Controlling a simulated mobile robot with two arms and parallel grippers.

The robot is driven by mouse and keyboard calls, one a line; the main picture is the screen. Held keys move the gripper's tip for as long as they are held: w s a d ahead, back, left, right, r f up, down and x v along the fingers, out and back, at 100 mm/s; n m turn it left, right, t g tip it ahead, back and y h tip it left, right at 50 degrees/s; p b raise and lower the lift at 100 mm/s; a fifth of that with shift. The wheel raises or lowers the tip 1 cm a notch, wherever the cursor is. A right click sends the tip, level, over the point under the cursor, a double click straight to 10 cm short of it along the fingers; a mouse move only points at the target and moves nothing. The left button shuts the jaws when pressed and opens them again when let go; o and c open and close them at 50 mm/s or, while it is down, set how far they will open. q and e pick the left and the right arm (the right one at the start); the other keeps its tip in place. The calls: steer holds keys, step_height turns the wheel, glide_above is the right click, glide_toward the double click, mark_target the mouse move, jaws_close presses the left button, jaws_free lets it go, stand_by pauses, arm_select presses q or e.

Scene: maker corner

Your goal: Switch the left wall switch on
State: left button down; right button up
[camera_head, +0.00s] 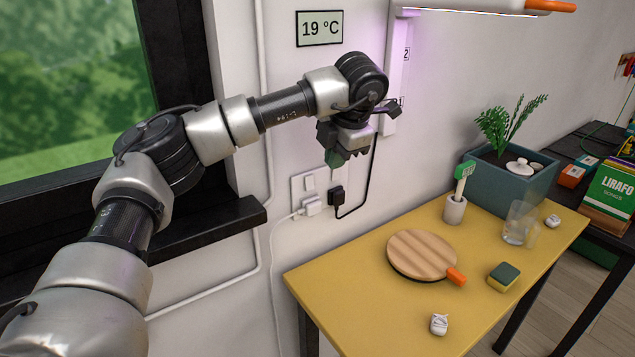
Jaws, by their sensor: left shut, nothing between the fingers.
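A white wall plate (298,190) is on the wall left of the yellow table. Its left switch (310,183) is a small pale rocker; I cannot tell its position at this size. The plate's upper right part is partly hidden by my gripper. My left gripper (335,161) is shut and empty, pointing down in front of the plate, up and to the right of the left switch. I cannot tell whether it touches the plate. My right gripper is not in view.
A white plug (311,206) and a black plug (336,196) with cables sit low on the plate. The yellow table (345,290) holds a round wooden board (425,252), a sponge (503,277), a glass (516,226) and a planter (495,184). A dark window ledge (215,225) is to the left.

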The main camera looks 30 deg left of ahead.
mark_target(311, 190)
arm_select(q)
steer(key=x, duration=0.3)
steer(key=a+p+x, duration=0.1)
steer(key=x, duration=0.3)
steer(key=w+a+p+x, duration=0.1)
steer(key=x, duration=0.3)
steer(key=shift+r, duration=0.4)
steer(key=shift+w+a+f+p, duration=0.2)
steer(key=shift+a+p, duration=0.15)
steer(key=shift+a, duration=0.3)
steer(key=shift+w+a+f, duration=0.1)
steer(key=shift+a+f, duration=0.1)
steer(key=shift+a, duration=0.05)
steer(key=shift+r+p, duration=0.55)
steer(key=shift+r, duration=0.45)
steer(key=shift+d, duration=0.15)
